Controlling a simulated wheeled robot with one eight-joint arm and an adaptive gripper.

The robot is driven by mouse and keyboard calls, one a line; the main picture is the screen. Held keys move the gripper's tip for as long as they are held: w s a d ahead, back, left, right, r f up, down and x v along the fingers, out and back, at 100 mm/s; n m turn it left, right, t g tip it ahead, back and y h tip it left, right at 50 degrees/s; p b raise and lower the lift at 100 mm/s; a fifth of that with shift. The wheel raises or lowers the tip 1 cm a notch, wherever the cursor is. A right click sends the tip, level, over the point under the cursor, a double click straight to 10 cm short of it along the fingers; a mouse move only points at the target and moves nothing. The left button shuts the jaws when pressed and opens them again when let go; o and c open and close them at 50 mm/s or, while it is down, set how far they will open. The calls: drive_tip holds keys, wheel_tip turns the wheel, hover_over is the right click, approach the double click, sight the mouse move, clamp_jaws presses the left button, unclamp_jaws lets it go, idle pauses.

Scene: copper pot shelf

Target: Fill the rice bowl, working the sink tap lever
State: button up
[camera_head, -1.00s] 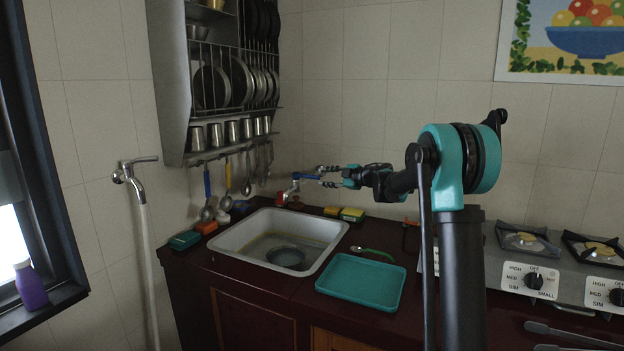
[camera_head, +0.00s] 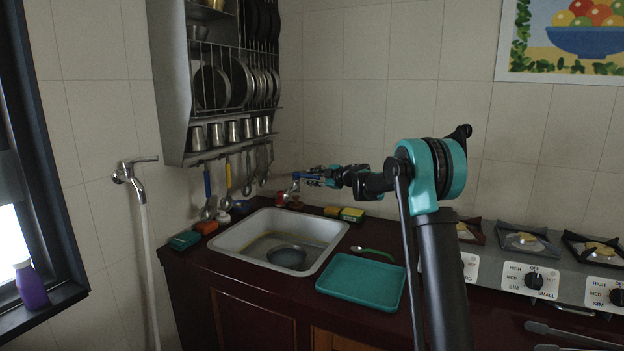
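The rice bowl (camera_head: 287,257) is a dark round bowl standing in the sink (camera_head: 228,240). What is inside it is too dark to tell. The fingers and lever overlap, so contact and finger opening are unclear.
A teal tray (camera_head: 360,282) and a green-handled spoon (camera_head: 372,251) lie right of the sink. Sponges (camera_head: 352,215) sit behind it. A stove (camera_head: 540,265) stands at right. Another tap (camera_head: 133,172) with a hose is on the left wall.

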clamp_jaws()
drive_tip(key=shift+s+a+m+t+h, duration=0.3)
drive_tip(key=shift+s+m+t+h, duration=0.25)
drive_tip(key=shift+m+t+h, duration=0.45)
drive_tip(key=shift+s+a+m+t+h, duration=0.25)
drive_tip(key=shift+s+m+t+h, duration=0.3)
drive_tip(key=shift+m+t+h, duration=0.4)
drive_tip(key=shift+o, duration=1.8)
unclamp_jaws()
drive_tip(key=v, duration=1.2)
drive_tip(key=shift+r, duration=0.2)
